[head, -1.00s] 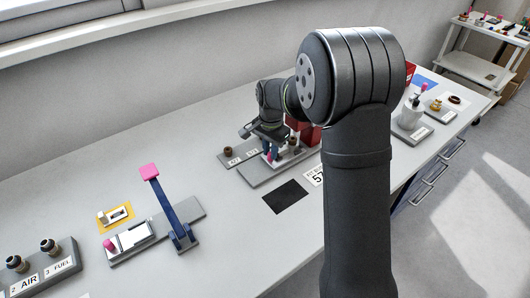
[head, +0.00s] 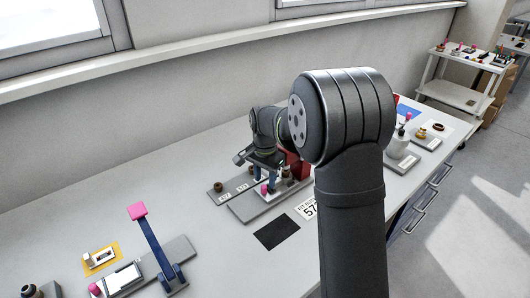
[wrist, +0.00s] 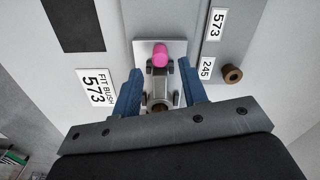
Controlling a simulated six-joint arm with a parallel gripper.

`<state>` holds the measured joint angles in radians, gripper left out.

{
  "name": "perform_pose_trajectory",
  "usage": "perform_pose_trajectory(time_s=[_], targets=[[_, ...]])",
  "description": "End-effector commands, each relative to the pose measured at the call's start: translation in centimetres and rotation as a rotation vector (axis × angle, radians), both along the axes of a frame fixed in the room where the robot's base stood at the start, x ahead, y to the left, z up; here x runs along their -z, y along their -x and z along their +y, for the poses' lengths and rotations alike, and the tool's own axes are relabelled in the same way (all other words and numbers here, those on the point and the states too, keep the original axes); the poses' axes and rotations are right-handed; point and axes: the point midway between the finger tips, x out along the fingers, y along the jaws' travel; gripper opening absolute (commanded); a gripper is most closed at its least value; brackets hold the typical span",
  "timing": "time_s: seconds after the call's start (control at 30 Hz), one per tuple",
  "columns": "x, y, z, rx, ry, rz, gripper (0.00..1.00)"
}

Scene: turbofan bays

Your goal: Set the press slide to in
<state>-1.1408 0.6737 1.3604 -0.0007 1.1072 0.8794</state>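The press slide has a pink knob (wrist: 160,55) on a pale plate (wrist: 178,46); the knob also shows in the head view (head: 264,190). Grey metal parts and a dark brown ring-like piece (wrist: 159,106) lie behind the knob, partly hidden by my gripper. My gripper (wrist: 161,90) is open, with its blue fingers to either side of the slide parts and nothing visibly clamped. In the head view my gripper (head: 267,176) is low over the grey press base (head: 244,210). Whether the fingers touch anything cannot be told.
A brown bush (wrist: 231,73) stands beside labels 573 and 245. A "FIT BUSH 573" card (wrist: 97,91) and a black mat (head: 276,233) lie beside the press. A red block (head: 296,165) is close behind. A pink-topped lever (head: 138,210) stands at front left.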

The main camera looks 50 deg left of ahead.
Motion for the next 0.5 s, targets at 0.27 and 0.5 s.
perform_pose_trajectory(time_s=[0.27,0.5], targets=[[-7.0,0.0,0.0,0.000,-0.005,-0.003,0.39],[-12.2,-0.1,0.0,0.000,-0.004,-0.002,0.39]])
